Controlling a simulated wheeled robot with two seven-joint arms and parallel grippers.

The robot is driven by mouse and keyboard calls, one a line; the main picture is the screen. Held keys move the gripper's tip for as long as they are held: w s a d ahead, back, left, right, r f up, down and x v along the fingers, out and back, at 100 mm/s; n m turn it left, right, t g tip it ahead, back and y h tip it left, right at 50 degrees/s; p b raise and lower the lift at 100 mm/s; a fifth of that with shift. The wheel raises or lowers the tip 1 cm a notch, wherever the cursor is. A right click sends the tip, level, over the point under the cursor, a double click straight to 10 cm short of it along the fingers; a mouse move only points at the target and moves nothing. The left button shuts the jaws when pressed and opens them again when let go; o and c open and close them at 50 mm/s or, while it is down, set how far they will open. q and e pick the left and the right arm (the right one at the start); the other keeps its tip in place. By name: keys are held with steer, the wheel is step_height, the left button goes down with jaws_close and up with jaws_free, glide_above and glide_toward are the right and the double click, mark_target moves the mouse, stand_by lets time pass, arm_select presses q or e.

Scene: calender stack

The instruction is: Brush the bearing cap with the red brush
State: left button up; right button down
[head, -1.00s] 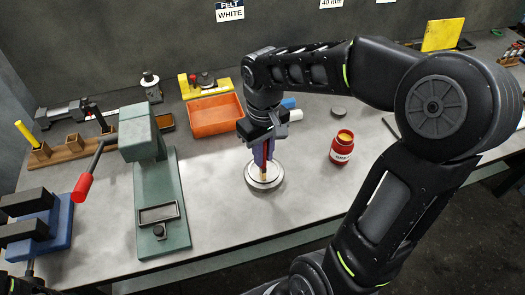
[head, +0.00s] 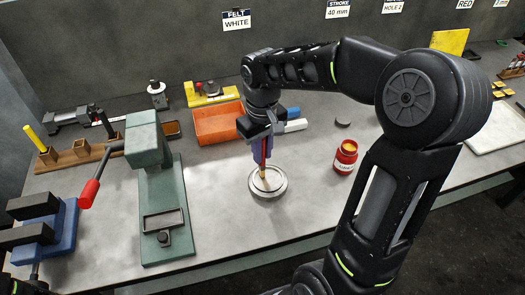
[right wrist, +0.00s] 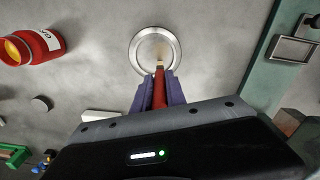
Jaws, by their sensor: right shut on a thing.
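My right gripper (head: 262,152) is shut on the red brush (head: 263,155). In the right wrist view the brush (right wrist: 159,90) stands out between the purple fingers (right wrist: 158,92), with its pale bristle end pointing at the bearing cap. The bearing cap (head: 281,188) is a round, pale metal disc with a raised rim, lying on the bench; it also shows in the right wrist view (right wrist: 177,50). The bristle tip is over the cap's inner face and looks to be at or close to it; I cannot tell if it touches. My left gripper is not in view.
A red jar (head: 345,158) with yellow content stands right of the cap. A green press (head: 164,205) and a blue vise (head: 48,232) stand to the left. An orange bin (head: 217,124) lies behind. Bench (head: 225,240) in front of the cap is clear.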

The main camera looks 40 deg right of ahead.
steer(key=s, duration=0.2)
steer(key=s+a, duration=0.1)
steer(key=shift+s+b, duration=0.3)
steer(key=shift+s, duration=0.05)
steer(key=shift+w+d, duration=0.1)
steer(key=shift+w, duration=0.05)
steer(key=shift+w+d+f, duration=0.1)
steer(key=shift+w+d, duration=0.1)
steer(key=shift+w, duration=0.65)
steer(key=shift+w+d+f, duration=0.1)
steer(key=shift+w+d, duration=0.1)
steer(key=shift+w, duration=0.65)
steer(key=shift+s+d+r+p, duration=0.15)
steer(key=shift+d+p, duration=0.1)
steer(key=shift+d, duration=0.3)
steer(key=shift+s+d+p, duration=0.1)
steer(key=shift+d+p, duration=0.1)
steer(key=shift+d, duration=0.35)
steer(key=shift+s, duration=0.1)
